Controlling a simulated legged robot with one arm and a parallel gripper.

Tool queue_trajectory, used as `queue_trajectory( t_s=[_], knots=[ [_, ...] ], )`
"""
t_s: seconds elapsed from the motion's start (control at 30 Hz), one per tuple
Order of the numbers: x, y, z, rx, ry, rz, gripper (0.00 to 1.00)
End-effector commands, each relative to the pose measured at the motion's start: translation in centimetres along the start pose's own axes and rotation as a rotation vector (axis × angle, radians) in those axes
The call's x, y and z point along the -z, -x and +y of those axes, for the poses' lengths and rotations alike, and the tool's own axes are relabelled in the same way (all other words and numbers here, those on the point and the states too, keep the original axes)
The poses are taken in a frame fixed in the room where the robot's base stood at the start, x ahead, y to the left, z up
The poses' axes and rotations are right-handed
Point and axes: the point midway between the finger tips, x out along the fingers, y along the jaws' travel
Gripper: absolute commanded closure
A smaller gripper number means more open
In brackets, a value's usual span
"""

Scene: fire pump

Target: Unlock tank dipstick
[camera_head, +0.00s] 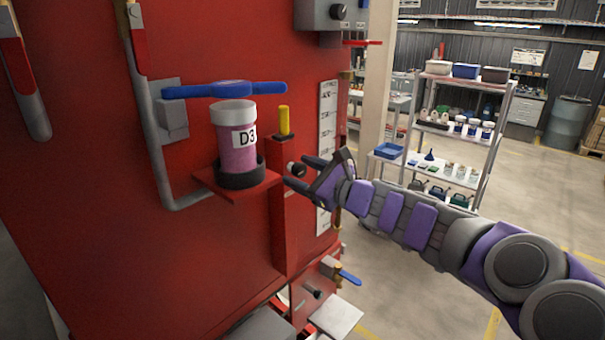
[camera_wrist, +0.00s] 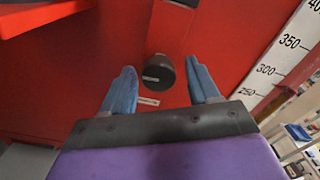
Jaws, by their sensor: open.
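The red tank (camera_head: 90,200) fills the left of the head view. A yellow dipstick handle (camera_head: 284,120) stands upright from the top of a narrow red vertical housing (camera_head: 278,225). A dark round knob (camera_head: 297,170) sticks out from the side of that housing; it also shows in the wrist view (camera_wrist: 159,74), with a small white label just below it. My gripper (camera_head: 293,172) is open at the knob's side of the housing. In the wrist view its two blue fingers (camera_wrist: 158,84) stand on either side of the knob, apart from it, with nothing held.
A pink jar marked D3 (camera_head: 237,150) stands on a red bracket left of the housing, below a blue lever (camera_head: 225,90). A white level scale (camera_head: 326,150) is on the tank behind my gripper. A blue-handled valve (camera_head: 340,272) sits lower down. A shelf rack (camera_head: 450,130) stands farther back.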

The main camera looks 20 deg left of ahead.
Motion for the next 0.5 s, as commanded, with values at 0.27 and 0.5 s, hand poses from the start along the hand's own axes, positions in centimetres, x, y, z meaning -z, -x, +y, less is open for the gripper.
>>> queue_trajectory(
  t_s=[0.27,0.5],
  knots=[
    [0.0,1.0,-0.1,0.001,0.0,0.0,0.4],
    [-0.1,5.4,-0.2,0.005,-0.001,-0.002,0.4]
  ],
)
